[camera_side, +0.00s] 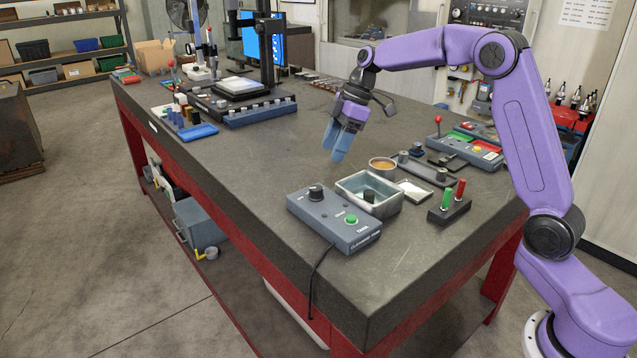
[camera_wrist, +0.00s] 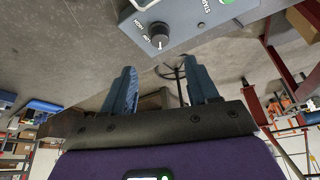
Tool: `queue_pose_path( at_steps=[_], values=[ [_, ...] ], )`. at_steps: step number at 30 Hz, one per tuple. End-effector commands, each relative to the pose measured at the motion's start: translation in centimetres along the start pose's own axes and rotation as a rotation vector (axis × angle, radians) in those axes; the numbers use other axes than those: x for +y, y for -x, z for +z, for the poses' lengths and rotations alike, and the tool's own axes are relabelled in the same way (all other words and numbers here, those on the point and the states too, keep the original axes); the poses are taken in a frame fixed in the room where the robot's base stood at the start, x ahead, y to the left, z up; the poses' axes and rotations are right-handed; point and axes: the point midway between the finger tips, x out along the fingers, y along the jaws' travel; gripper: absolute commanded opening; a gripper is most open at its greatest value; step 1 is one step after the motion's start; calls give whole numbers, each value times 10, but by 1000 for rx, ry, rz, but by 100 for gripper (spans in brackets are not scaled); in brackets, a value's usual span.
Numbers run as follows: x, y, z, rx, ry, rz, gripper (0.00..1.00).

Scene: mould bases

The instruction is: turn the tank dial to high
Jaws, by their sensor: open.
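The tank control box (camera_side: 335,222) is a grey-blue unit with a black dial (camera_side: 316,192) and a green button (camera_side: 351,218). In the wrist view, the dial (camera_wrist: 159,35) is at top centre, with small LOW and HIGH lettering to its left. A pale mark shows on its lower side, but I cannot tell its exact setting. My gripper (camera_side: 332,152), with blue fingers, is open and empty, above the bench and behind the dial, apart from it. Its two fingers (camera_wrist: 163,80) are spread below the dial in the wrist view.
A metal tray (camera_side: 352,183) holding a dark knobbed piece stands right beside the box. An orange-filled bowl (camera_side: 382,164) and a block with green and red handles (camera_side: 449,212) are farther right. A cable (camera_side: 318,270) hangs over the front edge. The bench left of the box is clear.

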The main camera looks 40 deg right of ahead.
Motion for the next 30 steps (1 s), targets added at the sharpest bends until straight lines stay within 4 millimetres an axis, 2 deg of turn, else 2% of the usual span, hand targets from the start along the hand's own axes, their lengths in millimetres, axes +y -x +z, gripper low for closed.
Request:
queue_pose_path(
  at_steps=[9, 15, 21, 30],
  values=[
    [-1, -61, 1, -2, -1, -4, 59],
    [0, -90, 1, -2, -1, -2, 59],
    [0, -103, 1, -1, -1, 0, 59],
    [0, -104, 0, -1, -1, 1, 59]
  ],
)
